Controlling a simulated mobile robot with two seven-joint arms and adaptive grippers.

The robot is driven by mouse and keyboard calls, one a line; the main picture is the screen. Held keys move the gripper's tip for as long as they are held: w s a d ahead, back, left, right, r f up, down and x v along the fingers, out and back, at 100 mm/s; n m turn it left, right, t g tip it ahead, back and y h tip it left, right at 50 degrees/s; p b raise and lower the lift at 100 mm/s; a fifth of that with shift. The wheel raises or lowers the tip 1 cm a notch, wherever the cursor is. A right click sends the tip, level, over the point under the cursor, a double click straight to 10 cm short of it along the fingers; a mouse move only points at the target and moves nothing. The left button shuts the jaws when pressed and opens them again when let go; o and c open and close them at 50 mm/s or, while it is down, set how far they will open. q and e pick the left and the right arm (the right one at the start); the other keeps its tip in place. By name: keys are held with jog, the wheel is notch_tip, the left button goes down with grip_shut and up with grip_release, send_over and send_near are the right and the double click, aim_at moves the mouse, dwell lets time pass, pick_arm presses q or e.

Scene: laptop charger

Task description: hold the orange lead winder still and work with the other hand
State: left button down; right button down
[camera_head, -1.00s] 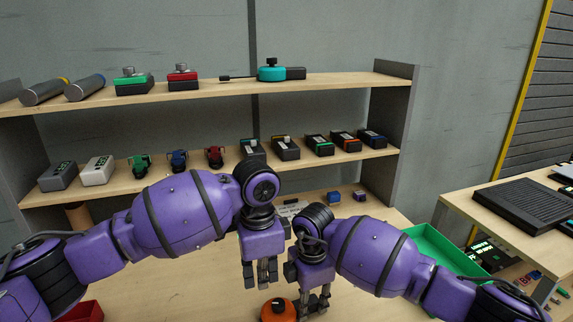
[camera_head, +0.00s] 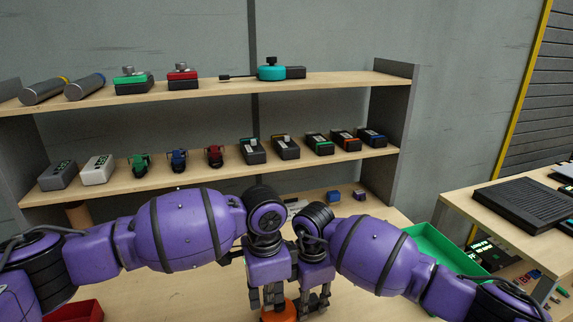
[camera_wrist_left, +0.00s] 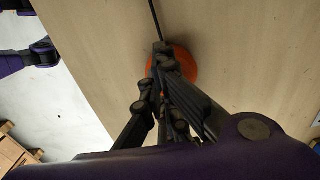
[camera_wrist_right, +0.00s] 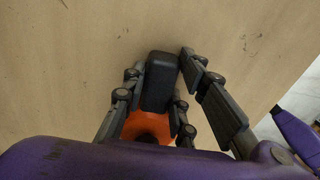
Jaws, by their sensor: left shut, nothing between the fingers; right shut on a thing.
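The orange lead winder (camera_head: 279,316) sits on the wooden table at the bottom of the head view, partly hidden by my grippers. It shows as an orange disc in the left wrist view (camera_wrist_left: 184,66) and as an orange curve in the right wrist view (camera_wrist_right: 147,125). My right gripper (camera_head: 313,306) is shut on the winder's black block (camera_wrist_right: 159,82), which shows between its fingers. My left gripper (camera_head: 268,303) is shut and empty, over or beside the orange disc; contact cannot be told. A thin dark lead (camera_wrist_left: 155,18) runs away from the disc in the left wrist view.
A shelf (camera_head: 215,163) behind holds several small devices; a teal winder (camera_head: 271,73) lies on its upper board. A green tray (camera_head: 440,250) is at the right and a red bin (camera_head: 75,313) at the lower left. Bare table (camera_head: 170,300) lies left of the grippers.

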pick_arm(q)
jog(key=shift+f, duration=0.85)
jog(key=shift+s+f, duration=0.1)
jog(key=shift+f, duration=0.05)
jog(key=shift+s+f, duration=0.1)
jog(key=shift+f, duration=0.05)
jog(key=shift+d, duration=0.4)
jog(key=shift+w+a, duration=0.1)
jog(key=shift+w, duration=0.15)
jog(key=shift+w+a, duration=0.15)
jog(key=shift+w, duration=0.45)
jog(key=shift+w+r, duration=0.2)
jog(key=shift+w, duration=0.35)
jog(key=shift+w+r, duration=0.15)
jog(key=shift+a, duration=0.2)
